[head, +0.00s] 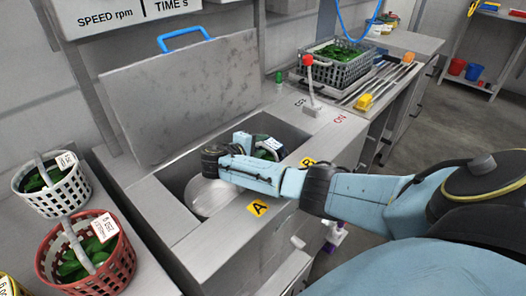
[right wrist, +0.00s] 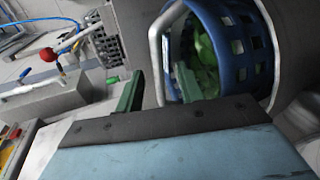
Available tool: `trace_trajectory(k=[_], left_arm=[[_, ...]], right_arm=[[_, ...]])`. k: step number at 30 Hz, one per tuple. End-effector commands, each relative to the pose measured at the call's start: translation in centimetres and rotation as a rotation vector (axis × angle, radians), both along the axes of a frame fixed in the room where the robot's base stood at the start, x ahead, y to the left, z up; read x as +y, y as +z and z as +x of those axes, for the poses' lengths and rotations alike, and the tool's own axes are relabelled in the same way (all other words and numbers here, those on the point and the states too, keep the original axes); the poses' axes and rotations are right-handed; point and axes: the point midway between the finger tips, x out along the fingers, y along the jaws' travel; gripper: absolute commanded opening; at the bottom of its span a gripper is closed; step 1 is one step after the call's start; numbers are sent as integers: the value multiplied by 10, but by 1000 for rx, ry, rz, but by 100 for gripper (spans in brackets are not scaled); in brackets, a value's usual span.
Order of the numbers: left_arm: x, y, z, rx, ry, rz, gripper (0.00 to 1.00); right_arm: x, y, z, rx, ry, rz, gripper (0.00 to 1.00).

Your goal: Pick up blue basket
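The blue basket (right wrist: 235,45) holds green leaves and has a pale handle (right wrist: 157,65). It shows tilted in the right wrist view. In the head view it is mostly hidden behind my right gripper (head: 222,152), with its white label (head: 272,143) and some green showing inside the open washer basin (head: 178,178). In the right wrist view my right gripper (right wrist: 158,92) is open, its two green fingers apart, with the handle appearing between them. I cannot tell whether they touch it. My left gripper is not in view.
A white basket (head: 58,195) and a red basket (head: 85,262), both with greens, stand at the left. A grey basket (head: 338,66) of greens sits at the back. The washer's lid (head: 180,95) is raised. A red-knobbed lever (head: 308,75) stands at the basin's right.

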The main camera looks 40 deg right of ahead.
Motion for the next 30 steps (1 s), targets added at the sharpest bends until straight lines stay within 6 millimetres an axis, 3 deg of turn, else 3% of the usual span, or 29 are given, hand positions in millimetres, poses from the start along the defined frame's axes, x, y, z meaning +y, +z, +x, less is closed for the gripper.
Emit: trace_trajectory(k=[5,14,30], left_arm=[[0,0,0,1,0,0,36],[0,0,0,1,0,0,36],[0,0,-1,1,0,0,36]], right_arm=[[0,0,0,0,0,0,38],[0,0,0,0,0,-1,0],[0,-1,-1,5,0,0,0]])
